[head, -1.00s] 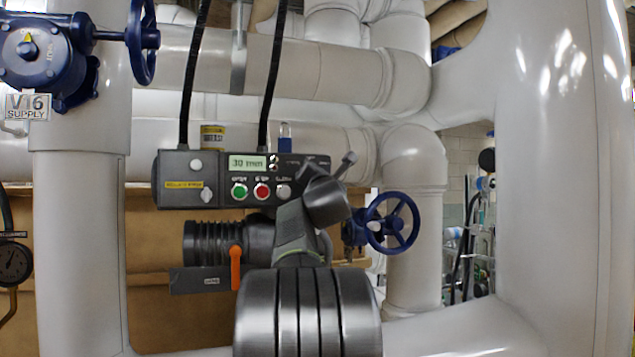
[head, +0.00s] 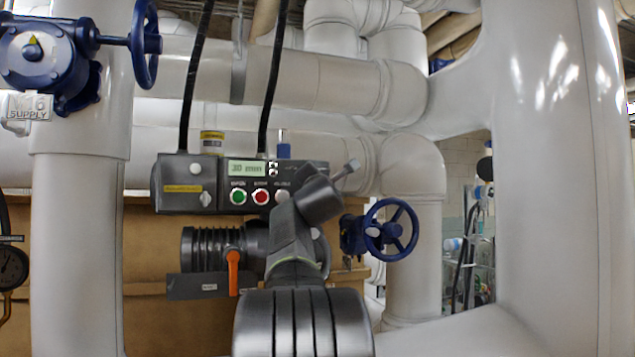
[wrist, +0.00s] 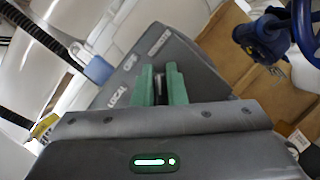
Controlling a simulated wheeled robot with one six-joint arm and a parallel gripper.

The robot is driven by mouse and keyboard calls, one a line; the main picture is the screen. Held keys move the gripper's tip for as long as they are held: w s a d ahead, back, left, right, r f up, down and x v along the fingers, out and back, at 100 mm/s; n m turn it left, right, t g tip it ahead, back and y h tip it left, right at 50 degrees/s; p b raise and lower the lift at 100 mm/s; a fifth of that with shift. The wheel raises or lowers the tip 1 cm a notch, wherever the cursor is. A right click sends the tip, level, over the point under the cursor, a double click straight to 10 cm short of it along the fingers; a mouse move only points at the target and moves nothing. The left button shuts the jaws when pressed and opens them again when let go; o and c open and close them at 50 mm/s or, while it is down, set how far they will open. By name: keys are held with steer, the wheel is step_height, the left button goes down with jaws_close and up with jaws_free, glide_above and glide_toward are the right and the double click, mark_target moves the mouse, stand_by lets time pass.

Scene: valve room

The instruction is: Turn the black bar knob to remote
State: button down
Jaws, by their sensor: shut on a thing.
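In the wrist view, the two green fingers of my gripper (wrist: 160,88) are closed on the black bar knob (wrist: 159,74), of which only a small dark part shows between them. The knob sits on the face of a dark grey control box (wrist: 192,62). White labels LOCAL (wrist: 117,97), OFF (wrist: 130,62) and REMOTE (wrist: 160,42) show left of and above the fingers. I cannot tell which label the knob points at. In the head view, the control box (head: 180,170) is in the middle, and my arm hides its right end and the knob.
The box has a small display (head: 247,168), a green button (head: 238,197) and a red button (head: 261,198). An orange lever (head: 233,272) hangs below. A blue handwheel (head: 390,229) is right of my arm. Large white pipes surround the space.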

steer(key=shift+w+f, duration=0.2)
steer(key=shift+f, duration=0.35)
steer(key=shift+m+g+h, duration=0.5)
steer(key=shift+m+h, duration=0.1)
steer(key=shift+m, duration=1.2)
steer(key=c, duration=1.5)
jaws_free()
steer(key=shift+a+r, duration=0.1)
steer(key=shift+r, duration=0.05)
steer(key=shift+s, duration=0.1)
steer(key=s+f+b, duration=0.1)
steer(key=s, duration=0.3)
steer(key=s+b, duration=0.2)
steer(key=s, duration=0.3)
steer(key=s+f+b, duration=0.1)
steer(key=s, duration=0.3)
steer(key=shift+s+a+f, duration=0.2)
steer(key=shift+s+f, duration=0.05)
steer(key=shift+f, duration=0.05)
